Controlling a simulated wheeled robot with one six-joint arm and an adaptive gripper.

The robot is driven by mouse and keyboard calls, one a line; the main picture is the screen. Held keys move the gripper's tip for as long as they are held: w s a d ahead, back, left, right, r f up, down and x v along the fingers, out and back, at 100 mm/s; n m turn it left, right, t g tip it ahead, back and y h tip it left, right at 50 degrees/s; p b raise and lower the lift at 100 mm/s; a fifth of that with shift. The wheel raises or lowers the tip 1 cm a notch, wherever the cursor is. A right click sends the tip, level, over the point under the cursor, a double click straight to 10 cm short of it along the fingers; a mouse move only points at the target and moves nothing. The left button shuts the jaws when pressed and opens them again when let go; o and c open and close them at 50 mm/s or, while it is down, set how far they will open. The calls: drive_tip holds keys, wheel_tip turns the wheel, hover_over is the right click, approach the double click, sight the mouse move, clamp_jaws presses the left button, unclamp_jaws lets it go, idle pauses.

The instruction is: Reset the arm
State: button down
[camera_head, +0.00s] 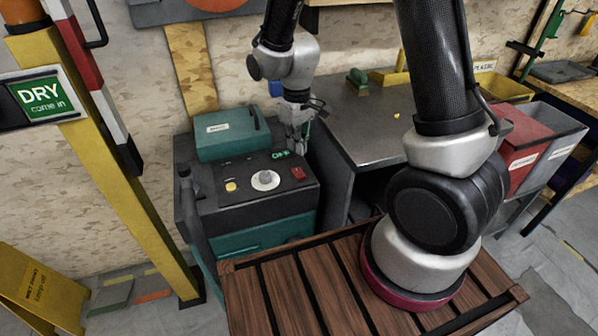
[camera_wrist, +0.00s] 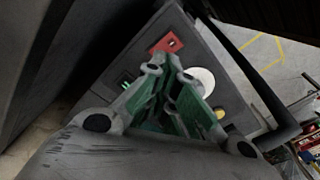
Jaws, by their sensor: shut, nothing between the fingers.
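My gripper (camera_head: 299,146) hangs pointing down over the back right part of a dark machine panel (camera_head: 208,205) in the head view. In the wrist view my gripper (camera_wrist: 172,72) has its green-padded fingers together, with nothing between them. The panel carries a red switch (camera_head: 299,173), a round white dial (camera_head: 265,180), a yellow button (camera_head: 231,186) and a small green-lit switch (camera_head: 281,154). In the wrist view the red switch (camera_wrist: 166,43) lies just beyond the fingertips, and the white dial (camera_wrist: 203,80) is partly behind the fingers. I cannot tell whether the fingertips touch the panel.
A teal box (camera_head: 232,134) sits on the machine's back left. A grey metal table (camera_head: 365,125) stands close on the right, with red and grey bins (camera_head: 527,150) beyond it. A yellow post (camera_head: 110,150) with a DRY sign (camera_head: 40,98) stands at left. A yellow floor sign (camera_head: 38,290) is at lower left.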

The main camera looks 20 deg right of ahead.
drive_tip(key=shift+s, duration=0.1)
drive_tip(key=s, duration=0.1)
drive_tip(key=s+d+g, duration=0.1)
drive_tip(key=s, duration=0.1)
drive_tip(key=shift+s+d+m+h, duration=0.15)
drive_tip(key=shift+d+m+h, duration=0.05)
drive_tip(key=shift+m+h, duration=0.1)
drive_tip(key=s+d+r+m+t, duration=0.1)
drive_tip(key=s+d+r, duration=0.3)
drive_tip(key=r, duration=0.4)
drive_tip(key=s+d+r+m+t, duration=0.2)
drive_tip(key=s+d+r, duration=0.3)
drive_tip(key=r, duration=0.3)
drive_tip(key=s+d+r+m+t, duration=0.2)
drive_tip(key=s+d+r, duration=0.2)
drive_tip(key=r, duration=0.5)
drive_tip(key=shift+s+d, duration=0.2)
drive_tip(key=shift+s, duration=1.05)
